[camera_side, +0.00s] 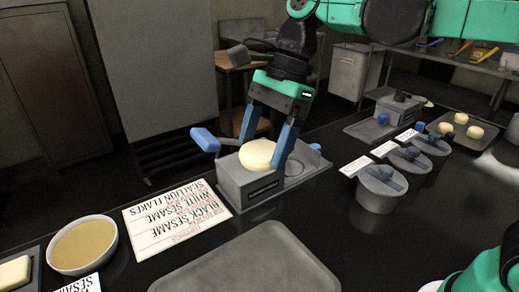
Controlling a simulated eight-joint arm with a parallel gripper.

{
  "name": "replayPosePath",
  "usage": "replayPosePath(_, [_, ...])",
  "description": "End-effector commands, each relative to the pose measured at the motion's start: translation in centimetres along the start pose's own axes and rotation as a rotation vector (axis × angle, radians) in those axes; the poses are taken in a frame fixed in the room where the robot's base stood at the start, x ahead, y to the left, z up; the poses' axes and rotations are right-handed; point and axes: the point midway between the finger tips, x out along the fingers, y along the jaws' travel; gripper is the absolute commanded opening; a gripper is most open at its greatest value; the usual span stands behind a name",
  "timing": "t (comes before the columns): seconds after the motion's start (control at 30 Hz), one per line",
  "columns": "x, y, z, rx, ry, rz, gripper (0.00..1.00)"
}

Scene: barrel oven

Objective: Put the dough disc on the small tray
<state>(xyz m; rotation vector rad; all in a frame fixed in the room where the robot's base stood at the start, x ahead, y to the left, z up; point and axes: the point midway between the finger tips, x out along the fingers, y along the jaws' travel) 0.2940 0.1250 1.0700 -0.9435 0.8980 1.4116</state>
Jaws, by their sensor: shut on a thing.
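The dough disc (257,153) is pale cream, round and thick. My gripper (265,146) points down with its two blue fingers on either side of the disc, shut on it. The disc is at the top of a grey box-shaped device (238,190); I cannot tell whether it touches the device. A grey tray (245,268) lies at the front centre, cut off by the lower edge, and its visible part looks bare. A smaller tray (450,131) at the back right holds several dough balls. I cannot tell which one is the small tray.
The device has a blue handle (206,140) at its left. A label card (176,218) and a bowl of yellowish filling (84,245) are at the left. Lidded grey containers (377,190) stand at the right. The dark counter (345,240) is clear right of the front tray.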

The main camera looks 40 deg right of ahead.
Motion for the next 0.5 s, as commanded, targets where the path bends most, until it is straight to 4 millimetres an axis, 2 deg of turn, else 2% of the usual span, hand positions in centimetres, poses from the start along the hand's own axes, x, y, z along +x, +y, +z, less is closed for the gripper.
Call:
replayPosePath(0.1, [0.8, 1.5, 0.7, -0.048, -0.001, 0.021, 0.16])
replayPosePath(0.23, [2.3, 1.8, 0.2, -0.061, -0.001, 0.026, 0.16])
replayPosePath(0.5, [7.8, 1.7, -2.1, -0.058, -0.001, 0.025, 0.16])
